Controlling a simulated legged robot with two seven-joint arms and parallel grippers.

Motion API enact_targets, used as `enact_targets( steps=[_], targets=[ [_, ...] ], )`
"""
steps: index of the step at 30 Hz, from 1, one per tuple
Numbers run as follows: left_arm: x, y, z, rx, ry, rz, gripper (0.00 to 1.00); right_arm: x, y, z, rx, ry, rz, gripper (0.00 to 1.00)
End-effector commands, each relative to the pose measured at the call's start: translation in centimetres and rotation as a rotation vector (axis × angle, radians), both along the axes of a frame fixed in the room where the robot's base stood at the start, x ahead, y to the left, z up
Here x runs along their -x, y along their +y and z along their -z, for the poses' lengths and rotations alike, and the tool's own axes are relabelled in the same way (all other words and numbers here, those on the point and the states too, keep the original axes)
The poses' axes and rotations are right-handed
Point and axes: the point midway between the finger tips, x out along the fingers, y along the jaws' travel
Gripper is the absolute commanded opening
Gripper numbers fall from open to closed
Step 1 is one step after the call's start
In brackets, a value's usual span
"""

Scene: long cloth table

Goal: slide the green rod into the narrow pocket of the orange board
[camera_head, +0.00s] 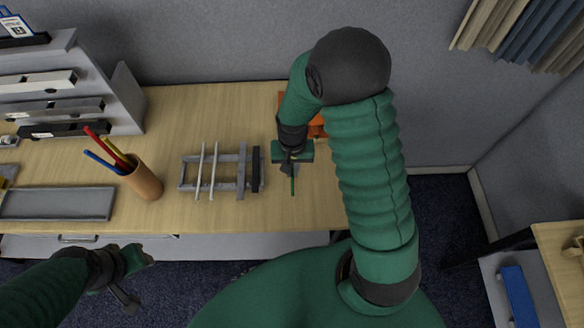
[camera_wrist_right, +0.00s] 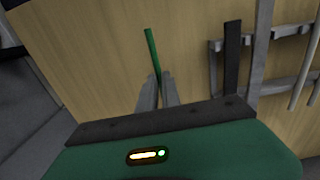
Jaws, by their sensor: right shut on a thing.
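The green rod (camera_head: 292,186) is held in my right gripper (camera_head: 289,168), above the table near its front edge in the head view. In the right wrist view the rod (camera_wrist_right: 153,52) sticks out beyond the fingers of my right gripper (camera_wrist_right: 157,92), which are shut on it. The orange board (camera_head: 316,127) lies behind my right arm; only small parts of it show, and its narrow pocket is hidden. My left gripper (camera_head: 130,285) is at the lower left, off the table's front edge, and its fingers are too unclear to tell open from shut.
A grey rack (camera_head: 187,187) with light bars and a dark bar (camera_head: 257,170) stands just left of my right gripper. A pen cup (camera_head: 146,181) and a grey tray (camera_head: 60,204) are further left. A stepped grey shelf (camera_head: 127,92) stands at the back left. Bare wood (camera_head: 200,110) lies behind the rack.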

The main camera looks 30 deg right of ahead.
Motion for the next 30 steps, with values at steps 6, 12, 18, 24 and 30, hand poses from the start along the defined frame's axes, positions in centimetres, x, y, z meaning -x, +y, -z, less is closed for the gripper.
enact_targets(
  steps=[6,12,18,24,30],
  targets=[
    [0.0,0.0,-0.2,0.0,0.0,0.0,0.36,0.0,0.0,-0.1,0.0,0.0,0.0,0.0],
    [0.0,0.0,-0.3,0.0,0.0,0.0,0.36,0.0,0.0,0.0,0.0,0.0,0.0,0.0],
    [0.0,0.0,-0.3,0.0,0.0,0.0,0.36,-0.1,-0.1,0.0,0.0,0.0,0.0,0.0],
    [0.0,0.0,-0.4,0.0,0.0,0.0,0.36,-0.5,-0.3,0.0,-0.001,0.001,0.0,0.0],
    [0.0,0.0,-0.4,0.0,0.0,0.0,0.36,-1.0,-0.6,0.0,0.0,0.0,0.0,0.0]
  ],
)
